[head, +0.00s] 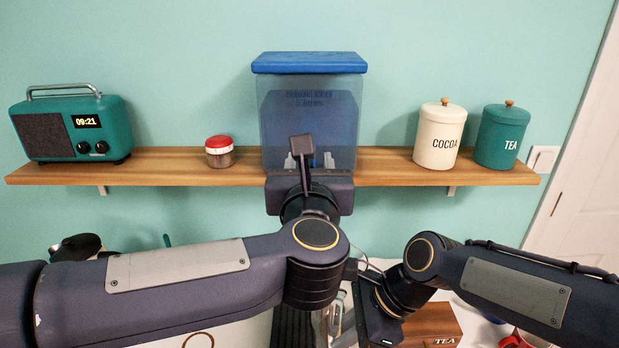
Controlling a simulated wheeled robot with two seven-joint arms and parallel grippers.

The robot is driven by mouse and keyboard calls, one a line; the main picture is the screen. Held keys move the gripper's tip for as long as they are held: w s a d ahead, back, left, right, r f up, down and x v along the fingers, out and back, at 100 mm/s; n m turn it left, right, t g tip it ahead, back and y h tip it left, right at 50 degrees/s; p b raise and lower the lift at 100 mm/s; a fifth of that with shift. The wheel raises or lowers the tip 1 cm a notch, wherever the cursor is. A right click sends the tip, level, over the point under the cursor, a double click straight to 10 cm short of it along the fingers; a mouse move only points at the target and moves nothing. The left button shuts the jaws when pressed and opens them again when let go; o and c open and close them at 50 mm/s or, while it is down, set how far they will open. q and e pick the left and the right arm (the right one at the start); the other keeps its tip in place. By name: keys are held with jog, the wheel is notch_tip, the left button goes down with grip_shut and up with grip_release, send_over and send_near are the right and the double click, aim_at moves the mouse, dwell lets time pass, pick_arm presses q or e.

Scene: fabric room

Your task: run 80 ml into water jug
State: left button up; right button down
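A clear water dispenser (310,110) with a blue lid stands on the wall shelf. My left gripper (308,161) is raised in front of its lower part, with two pale fingertips apart. A dark lever-like piece (301,145) shows between the fingertips; I cannot tell whether they touch it. My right gripper (375,318) is low on the counter, right of centre, and its fingers are hidden. A clear vessel (338,318), perhaps the water jug, shows partly beside it. My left arm hides most of it, so its water level cannot be read.
The wooden shelf (390,168) also holds a teal radio (70,125), a red-lidded jar (220,152), a cocoa canister (440,135) and a tea canister (502,136). Below are a wooden tea box (435,325), a red item (515,340) and a dark kettle-like object (78,246).

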pick_arm(q)
jog(key=w, duration=0.8)
jog(key=shift+w, duration=0.35)
